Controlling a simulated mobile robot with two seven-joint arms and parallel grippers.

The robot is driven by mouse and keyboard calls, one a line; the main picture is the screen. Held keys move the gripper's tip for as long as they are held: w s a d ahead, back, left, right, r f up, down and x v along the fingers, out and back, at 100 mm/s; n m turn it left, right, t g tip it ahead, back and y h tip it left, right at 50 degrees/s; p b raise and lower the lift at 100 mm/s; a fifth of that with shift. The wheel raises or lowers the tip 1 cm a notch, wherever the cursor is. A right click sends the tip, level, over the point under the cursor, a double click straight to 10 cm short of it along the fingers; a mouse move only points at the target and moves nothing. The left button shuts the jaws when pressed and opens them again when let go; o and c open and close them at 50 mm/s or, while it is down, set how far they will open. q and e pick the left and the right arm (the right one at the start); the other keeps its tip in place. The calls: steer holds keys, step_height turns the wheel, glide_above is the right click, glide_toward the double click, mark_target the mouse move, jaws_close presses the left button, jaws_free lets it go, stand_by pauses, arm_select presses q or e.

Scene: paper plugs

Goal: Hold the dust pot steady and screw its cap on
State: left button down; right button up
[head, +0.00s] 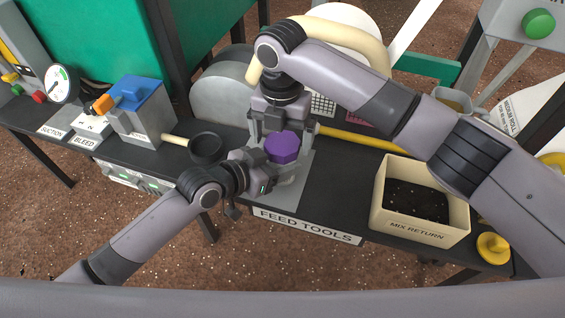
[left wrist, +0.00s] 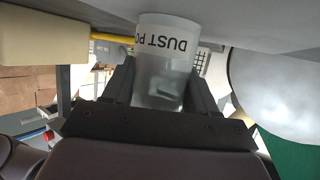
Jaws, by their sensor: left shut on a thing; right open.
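The purple eight-sided cap (head: 282,147) shows in the head view above the feed-tools place on the bench, over the dust pot. My right gripper (head: 284,132) comes down from above, open, with a finger on either side of the cap. My left gripper (head: 268,172) reaches in from the left, low beside the cap, and is shut on the dust pot. In the left wrist view, the pale dust pot (left wrist: 165,50), lettered "DUST PO", stands between the left fingers. The cap does not show there, and I cannot tell how it sits on the pot.
A cream bin marked "MIX RETURN" (head: 380,200) stands right on the dark bench, with a yellow knob (head: 493,247) beside it. A yellow rod (head: 360,138) lies behind.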

steer(key=shift+f, duration=0.55)
steer(key=c, duration=1.2)
steer(key=shift+o, duration=0.2)
steer(key=m, duration=1.1)
steer(key=shift+m, duration=0.3)
steer(key=m, duration=0.4)
steer(key=shift+m, duration=0.3)
